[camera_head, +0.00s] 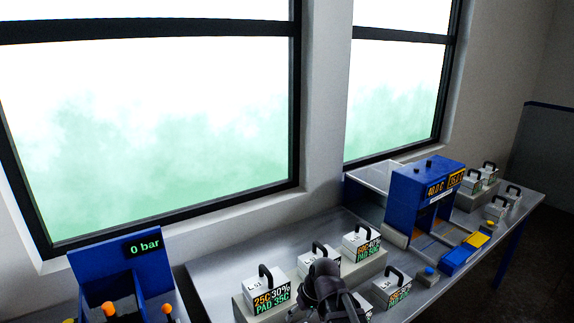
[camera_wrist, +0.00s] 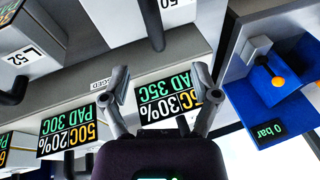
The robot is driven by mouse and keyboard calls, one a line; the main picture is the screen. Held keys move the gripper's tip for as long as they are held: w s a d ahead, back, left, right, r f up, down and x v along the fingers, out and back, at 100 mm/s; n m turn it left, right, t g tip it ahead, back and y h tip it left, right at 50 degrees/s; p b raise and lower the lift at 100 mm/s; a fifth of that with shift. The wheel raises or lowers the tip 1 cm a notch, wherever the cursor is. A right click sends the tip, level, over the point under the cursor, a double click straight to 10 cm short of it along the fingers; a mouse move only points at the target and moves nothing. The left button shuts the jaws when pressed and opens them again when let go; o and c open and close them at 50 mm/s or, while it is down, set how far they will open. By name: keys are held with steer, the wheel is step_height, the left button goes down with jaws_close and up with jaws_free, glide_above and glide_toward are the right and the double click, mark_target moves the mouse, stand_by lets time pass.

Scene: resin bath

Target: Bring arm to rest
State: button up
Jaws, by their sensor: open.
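My gripper (camera_head: 325,285) is at the lower middle of the head view, in front of the near group of labelled boxes. In the wrist view my gripper (camera_wrist: 160,78) has its two fingers spread wide with nothing held between them. Behind them, upside down, is the box label "30% PAD 35C" (camera_wrist: 168,95). I cannot tell how far the fingertips are from it. In the head view this white box (camera_head: 266,288) with a black handle stands left of my gripper.
More handled boxes (camera_head: 362,242) stand around my gripper on a metal table (camera_head: 215,275). A blue machine (camera_head: 408,195) stands farther right, with handled boxes beyond it. A blue panel (camera_head: 120,258) reading "0 bar" is at lower left; it also shows in the wrist view (camera_wrist: 268,130).

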steer(key=s+d+f+m+h, duration=0.1)
steer(key=d+m+h, duration=0.15)
steer(key=d, duration=0.45)
steer(key=s+d+m+h, duration=0.1)
steer(key=s+d+m, duration=0.15)
steer(key=d, duration=0.45)
step_height(320, 180, down, 10)
steer(key=s+b, duration=0.1)
steer(key=b, duration=0.9)
steer(key=shift+s+a+g, duration=0.3)
steer(key=shift+s+g, duration=0.05)
steer(key=shift+g, duration=0.05)
